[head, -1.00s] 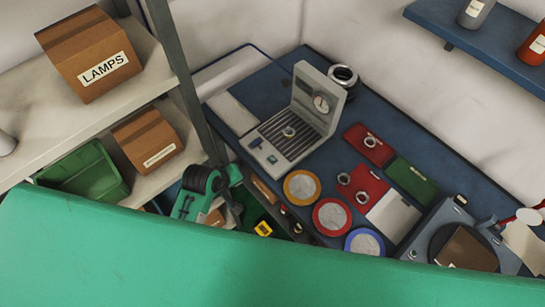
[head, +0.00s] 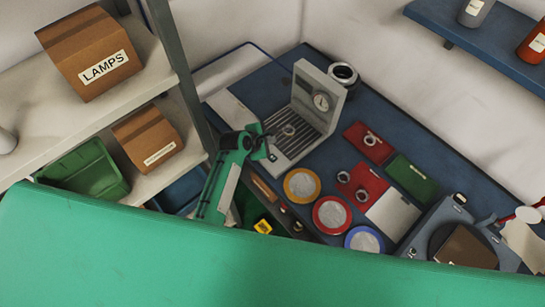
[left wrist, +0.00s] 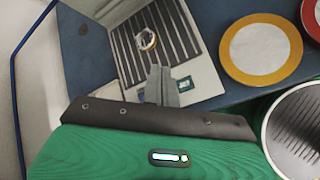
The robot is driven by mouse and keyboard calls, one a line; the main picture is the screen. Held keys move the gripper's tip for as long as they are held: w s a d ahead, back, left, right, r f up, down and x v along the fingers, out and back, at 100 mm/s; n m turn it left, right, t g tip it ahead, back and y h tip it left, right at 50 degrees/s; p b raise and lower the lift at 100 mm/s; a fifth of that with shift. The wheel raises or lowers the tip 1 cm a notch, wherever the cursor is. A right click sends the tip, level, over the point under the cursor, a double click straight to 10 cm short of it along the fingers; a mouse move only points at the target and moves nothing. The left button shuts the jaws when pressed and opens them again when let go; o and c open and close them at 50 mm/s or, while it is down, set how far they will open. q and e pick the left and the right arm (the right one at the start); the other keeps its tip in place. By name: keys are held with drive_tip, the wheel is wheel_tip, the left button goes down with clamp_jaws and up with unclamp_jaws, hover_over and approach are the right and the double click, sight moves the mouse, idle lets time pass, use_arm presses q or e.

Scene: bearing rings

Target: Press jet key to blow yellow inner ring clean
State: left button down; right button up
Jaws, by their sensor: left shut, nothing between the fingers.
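The jet station (head: 318,92) is a grey unit with a slatted bed and an upright back plate carrying a round gauge. A small metal ring (head: 288,130) lies on the slats; in the left wrist view the ring (left wrist: 147,40) shows a yellowish tint. My left gripper (head: 268,148) is shut and empty at the station's front edge, by its keys. My right gripper is not in view.
Yellow (head: 301,185), red (head: 332,215) and blue (head: 364,240) rimmed dishes stand right of my left arm. Red trays (head: 362,188) with rings and a green tray (head: 412,180) lie farther right. A dark ringed cylinder (head: 343,74) stands behind the station.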

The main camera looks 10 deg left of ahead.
use_arm(q)
drive_tip(key=b, duration=0.6)
hover_over(270, 159)
wheel_tip(270, 159, down, 8)
drive_tip(key=shift+r, duration=0.15)
drive_tip(key=shift+f+b, duration=0.4)
drive_tip(key=shift+f, duration=0.2)
drive_tip(key=shift+f, duration=0.1)
idle(1.4)
drive_tip(key=shift+f, duration=0.3)
